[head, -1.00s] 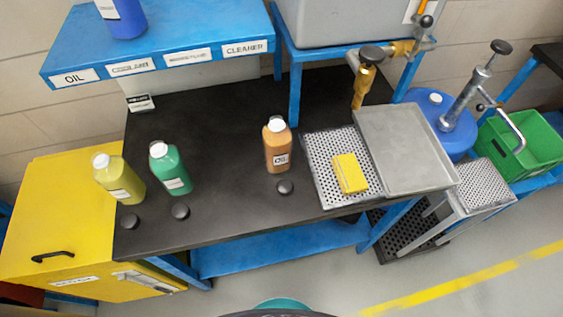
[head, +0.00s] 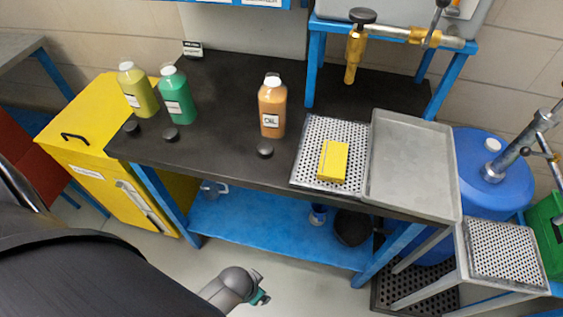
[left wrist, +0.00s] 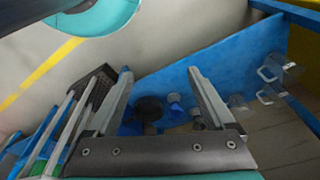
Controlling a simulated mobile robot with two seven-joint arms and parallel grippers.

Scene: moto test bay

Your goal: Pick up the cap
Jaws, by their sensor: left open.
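Three small black caps lie on the black bench top in the head view: a left cap (head: 132,127), a middle cap (head: 171,134) and a right cap (head: 265,149). They sit in front of a yellow-green bottle (head: 138,92), a green bottle (head: 177,97) and an orange oil bottle (head: 272,108). My left gripper (left wrist: 160,75) is open and empty in the left wrist view, facing the lower blue shelf. No cap can be made out between its fingers. In the head view, part of my arm shows low in front of the bench, its fingers not visible. My right gripper is not in view.
A yellow sponge-like block (head: 333,160) lies on a perforated tray (head: 314,150), beside a grey tray (head: 410,165). A brass tap (head: 354,58) hangs above. The bench front edge and blue lower shelf (head: 270,225) lie near my arm. The bench centre is largely clear.

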